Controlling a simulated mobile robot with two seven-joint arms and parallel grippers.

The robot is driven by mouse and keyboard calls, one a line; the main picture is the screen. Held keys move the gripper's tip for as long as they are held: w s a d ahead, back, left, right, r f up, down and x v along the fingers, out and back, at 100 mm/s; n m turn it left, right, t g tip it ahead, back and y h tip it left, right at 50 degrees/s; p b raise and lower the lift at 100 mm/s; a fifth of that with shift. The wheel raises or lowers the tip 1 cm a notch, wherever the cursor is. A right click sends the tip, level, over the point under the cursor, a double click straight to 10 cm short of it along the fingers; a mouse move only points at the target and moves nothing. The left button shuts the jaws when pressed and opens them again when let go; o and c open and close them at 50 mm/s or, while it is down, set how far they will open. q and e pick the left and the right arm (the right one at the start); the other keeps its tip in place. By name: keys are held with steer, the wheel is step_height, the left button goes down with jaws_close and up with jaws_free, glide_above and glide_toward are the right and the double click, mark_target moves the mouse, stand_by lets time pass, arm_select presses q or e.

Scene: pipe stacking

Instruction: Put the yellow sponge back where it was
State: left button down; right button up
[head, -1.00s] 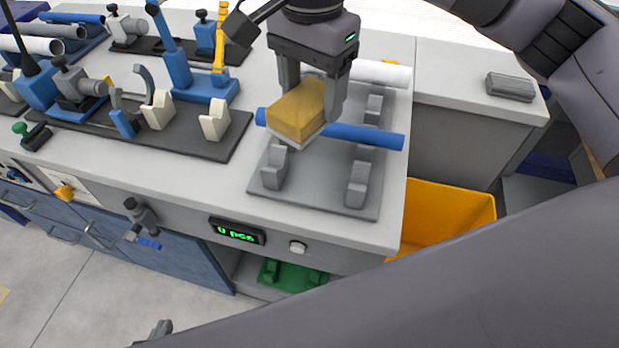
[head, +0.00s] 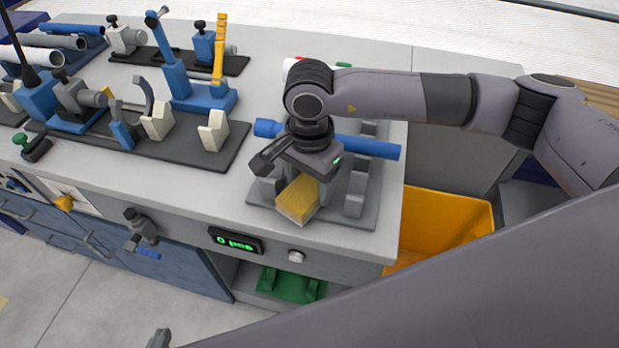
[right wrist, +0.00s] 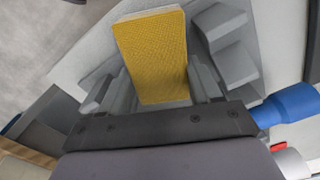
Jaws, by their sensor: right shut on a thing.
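The yellow sponge (head: 300,196) has a pale underside. My right gripper (head: 316,186) is shut on it and holds it at the front part of the grey rack plate (head: 345,214), between the upright supports. Whether the sponge touches the plate I cannot tell. In the right wrist view, the sponge (right wrist: 152,55) sits between the two fingers of the right gripper (right wrist: 157,90). A small grey tip of my left gripper (head: 158,339) shows at the bottom edge; its opening cannot be made out.
A blue pipe (head: 362,146) lies across the rack behind the sponge. A white pipe end (head: 290,66) shows behind my right arm. Blue and white clamps (head: 212,130) stand on a dark plate to the left. A yellow bin (head: 445,228) stands below the counter's right edge.

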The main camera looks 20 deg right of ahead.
mark_target(309, 185)
steer(key=shift+f+b, duration=0.2)
steer(key=shift+b, duration=0.15)
steer(key=o, duration=0.7)
steer(key=shift+r, duration=0.1)
steer(key=shift+o, duration=0.2)
steer(key=shift+r+p, duration=0.15)
steer(key=shift+p, duration=0.2)
steer(key=shift+r, duration=0.35)
step_height(309, 185, up, 11)
steer(key=b, duration=0.1)
steer(key=shift+r, duration=0.2)
